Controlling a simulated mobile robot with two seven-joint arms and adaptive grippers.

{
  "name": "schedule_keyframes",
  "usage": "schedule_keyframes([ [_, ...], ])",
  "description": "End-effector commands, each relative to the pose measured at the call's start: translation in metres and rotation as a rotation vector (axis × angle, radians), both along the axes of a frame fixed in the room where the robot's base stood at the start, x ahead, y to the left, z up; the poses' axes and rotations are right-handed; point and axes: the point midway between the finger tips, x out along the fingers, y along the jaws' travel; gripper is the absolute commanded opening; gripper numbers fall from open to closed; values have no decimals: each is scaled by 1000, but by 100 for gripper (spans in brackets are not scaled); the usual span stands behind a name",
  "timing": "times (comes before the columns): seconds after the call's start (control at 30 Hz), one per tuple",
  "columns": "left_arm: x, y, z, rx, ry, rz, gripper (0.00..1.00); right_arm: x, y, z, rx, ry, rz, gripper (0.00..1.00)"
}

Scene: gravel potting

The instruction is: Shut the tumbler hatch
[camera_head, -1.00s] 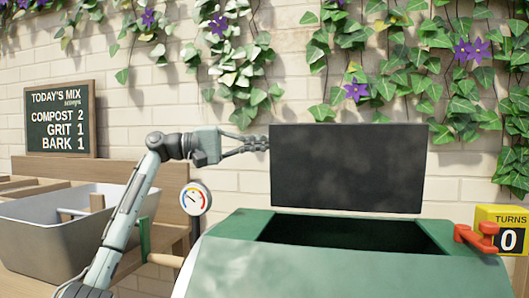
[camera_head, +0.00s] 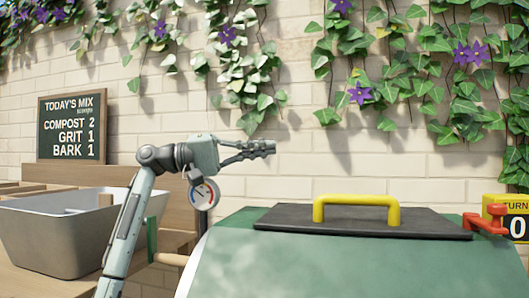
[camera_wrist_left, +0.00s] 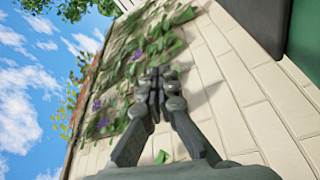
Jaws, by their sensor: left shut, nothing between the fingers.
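The tumbler (camera_head: 240,262) is a big green drum in the front right of the head view. Its dark hatch (camera_head: 290,222), with a yellow handle (camera_head: 356,203), lies flat over the opening on top, and no gap shows from here. A red latch (camera_head: 485,224) sits at the hatch's right end; whether it touches the hatch I cannot tell. My left gripper (camera_head: 268,147) is shut and empty, in the air above and behind the hatch. Its fingers also show together in the left wrist view (camera_wrist_left: 158,75). My right gripper is in neither view.
A yellow turns counter (camera_head: 507,207) reading 0 stands right of the tumbler. A round gauge (camera_head: 204,194) is partly behind my left arm. A grey tub (camera_head: 70,238) and the mix chalkboard (camera_head: 72,128) are at left. A brick wall (camera_head: 330,160) with ivy closes the back.

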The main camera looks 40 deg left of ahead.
Motion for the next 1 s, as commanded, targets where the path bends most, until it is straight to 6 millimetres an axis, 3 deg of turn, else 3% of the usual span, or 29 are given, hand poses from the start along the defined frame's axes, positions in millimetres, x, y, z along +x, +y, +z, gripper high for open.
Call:
schedule_keyframes([
  [0.73, -6, -2, -4, 0, 0, 1, 0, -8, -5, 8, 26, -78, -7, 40],
  [1.0, -29, 24, -8, -2, 1, 3, 0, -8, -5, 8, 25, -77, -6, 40],
])
